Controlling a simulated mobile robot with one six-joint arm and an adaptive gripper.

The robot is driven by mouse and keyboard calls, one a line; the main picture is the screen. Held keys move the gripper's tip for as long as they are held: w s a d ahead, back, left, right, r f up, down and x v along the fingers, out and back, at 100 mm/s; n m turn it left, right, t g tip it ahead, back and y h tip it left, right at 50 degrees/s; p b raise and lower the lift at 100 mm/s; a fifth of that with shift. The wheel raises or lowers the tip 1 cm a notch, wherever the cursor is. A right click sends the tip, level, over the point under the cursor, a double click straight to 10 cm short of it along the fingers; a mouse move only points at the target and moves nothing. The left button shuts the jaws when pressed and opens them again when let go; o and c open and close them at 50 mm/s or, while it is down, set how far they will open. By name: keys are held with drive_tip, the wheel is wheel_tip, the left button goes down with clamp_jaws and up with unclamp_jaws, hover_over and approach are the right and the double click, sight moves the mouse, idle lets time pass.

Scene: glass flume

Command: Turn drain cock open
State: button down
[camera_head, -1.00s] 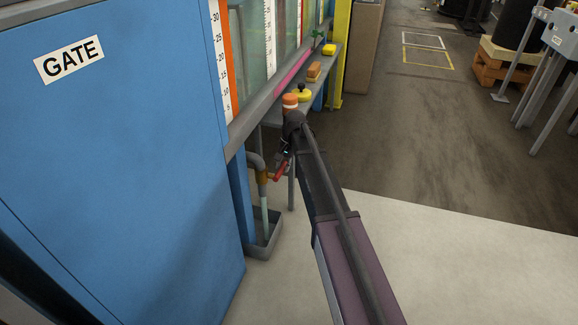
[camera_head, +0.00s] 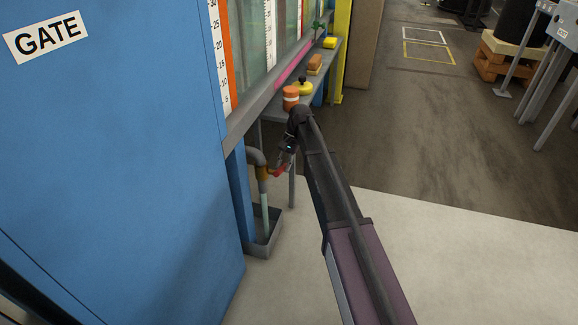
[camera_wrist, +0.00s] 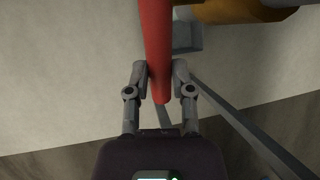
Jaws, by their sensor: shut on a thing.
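The drain cock is a brass body (camera_head: 262,172) on a grey elbow pipe below the flume, with a red lever handle (camera_head: 279,171) pointing right. In the wrist view the red handle (camera_wrist: 156,45) runs down between my fingers, with the brass body (camera_wrist: 240,10) at the upper right. My gripper (camera_head: 284,164) is at the free end of the handle. In the wrist view my gripper (camera_wrist: 161,72) is shut on the handle, one finger on each side. A pale stream (camera_head: 264,212) shows below the cock, over a grey catch tray (camera_head: 262,249).
The blue gate cabinet (camera_head: 130,170) fills the left. A grey shelf (camera_head: 318,80) above my gripper carries an orange-and-white container (camera_head: 290,98), a yellow object (camera_head: 303,88) and a sponge-like block (camera_head: 315,64). A thin shelf leg (camera_head: 292,180) stands close by.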

drive_tip(key=shift+d, duration=0.15)
drive_tip(key=shift+c, duration=2.4)
unclamp_jaws()
drive_tip(key=c, duration=0.4)
drive_tip(key=shift+r+p, duration=0.3)
drive_tip(key=shift+p, duration=0.1)
clamp_jaws()
wheel_tip(320, 180, up, 15)
drive_tip(key=d+t+h+p, duration=0.1)
drive_tip(key=t+h+p, duration=0.2)
drive_tip(key=p, duration=1.3)
drive_tip(key=shift+w+d+n+t, duration=0.15)
drive_tip(key=shift+d+n+t, duration=0.15)
drive_tip(key=shift+t, duration=0.8)
